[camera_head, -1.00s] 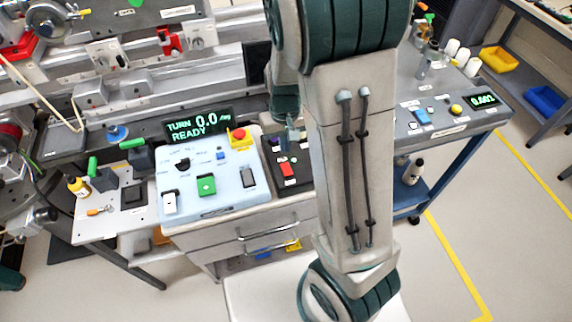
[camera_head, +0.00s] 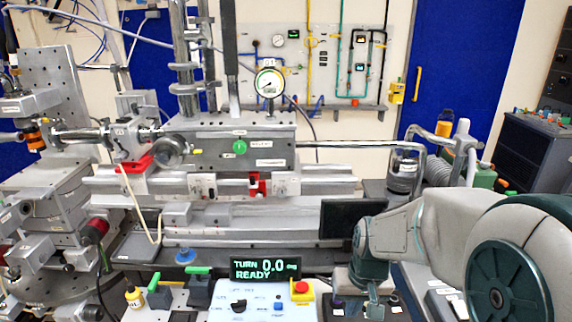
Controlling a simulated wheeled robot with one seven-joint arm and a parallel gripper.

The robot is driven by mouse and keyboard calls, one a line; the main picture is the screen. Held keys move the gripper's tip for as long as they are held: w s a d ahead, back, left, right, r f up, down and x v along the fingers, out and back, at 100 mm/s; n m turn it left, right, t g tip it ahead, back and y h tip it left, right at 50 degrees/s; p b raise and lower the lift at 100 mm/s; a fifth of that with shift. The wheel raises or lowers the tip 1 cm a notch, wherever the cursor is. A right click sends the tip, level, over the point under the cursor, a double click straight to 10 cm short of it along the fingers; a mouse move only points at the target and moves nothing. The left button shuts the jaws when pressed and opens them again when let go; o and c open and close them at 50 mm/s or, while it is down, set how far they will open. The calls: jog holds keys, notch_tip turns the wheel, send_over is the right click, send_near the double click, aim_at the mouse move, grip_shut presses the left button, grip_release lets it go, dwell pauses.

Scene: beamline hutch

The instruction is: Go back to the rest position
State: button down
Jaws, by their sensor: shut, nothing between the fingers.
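My arm comes in from the right edge in the head view and reaches left, bending down at the wrist. My gripper (camera_head: 374,307) is small at the end of it. It points down near the right side of the control panel (camera_head: 222,298), and its fingers look shut and empty. I cannot tell whether it touches anything below. A red button on a yellow base (camera_head: 301,290) stands at the panel's right corner.
A long metal rail bench (camera_head: 225,186) with a dial gauge (camera_head: 269,83) runs across behind the panel. A dark monitor (camera_head: 350,218) stands just behind my wrist. Blue doors (camera_head: 455,65) stand behind.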

jog(key=s+r+t, duration=0.2)
jog(key=s+r, duration=0.6)
jog(key=s, duration=0.2)
jog(key=shift+s+d+r+h, duration=0.15)
jog(key=shift+s+d+h, duration=0.05)
jog(key=shift+h, duration=0.2)
dwell(1.3)
